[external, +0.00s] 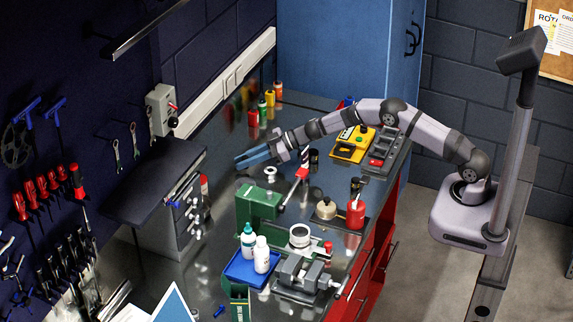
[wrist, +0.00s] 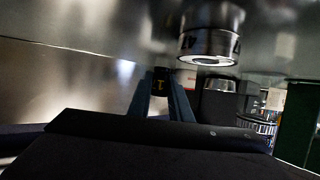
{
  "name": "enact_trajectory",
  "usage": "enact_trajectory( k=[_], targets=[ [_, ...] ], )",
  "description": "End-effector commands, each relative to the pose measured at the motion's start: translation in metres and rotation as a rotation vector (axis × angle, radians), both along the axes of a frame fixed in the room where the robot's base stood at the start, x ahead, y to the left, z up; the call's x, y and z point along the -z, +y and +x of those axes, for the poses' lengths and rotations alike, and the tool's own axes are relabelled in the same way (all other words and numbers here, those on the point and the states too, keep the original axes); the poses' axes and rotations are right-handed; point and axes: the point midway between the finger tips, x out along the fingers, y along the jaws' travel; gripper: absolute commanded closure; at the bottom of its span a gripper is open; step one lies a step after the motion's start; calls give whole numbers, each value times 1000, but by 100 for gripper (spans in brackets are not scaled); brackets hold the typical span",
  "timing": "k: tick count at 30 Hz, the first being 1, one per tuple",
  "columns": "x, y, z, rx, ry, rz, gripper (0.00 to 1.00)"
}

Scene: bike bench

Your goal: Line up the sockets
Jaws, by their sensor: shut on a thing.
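My gripper (external: 243,161) reaches out over the dark bench with its blue fingers level; the fingers also show in the wrist view (wrist: 162,100). They are shut on a small black socket (wrist: 160,80) with a yellow mark, held between the fingertips. I cannot make that socket out in the external view. A silver ring-ended cylinder (wrist: 208,48) with dark marks is just right of the fingers in the wrist view, apart from them; I cannot tell if it is a socket. A dark cylinder (external: 314,157) stands on the bench right of the gripper; its kind is unclear.
A green box (external: 259,204), a blue tray (external: 238,273) with bottles, and a grey vise (external: 303,274) stand nearer the front. A yellow case (external: 352,143) is at right. Coloured bottles (external: 253,117) stand at the back.

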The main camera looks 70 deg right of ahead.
Motion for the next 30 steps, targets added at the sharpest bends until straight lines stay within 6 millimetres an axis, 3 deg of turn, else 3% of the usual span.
enact_trajectory(
  k=[30],
  targets=[
    [12,0,0,0,0,0,100]
  ],
)
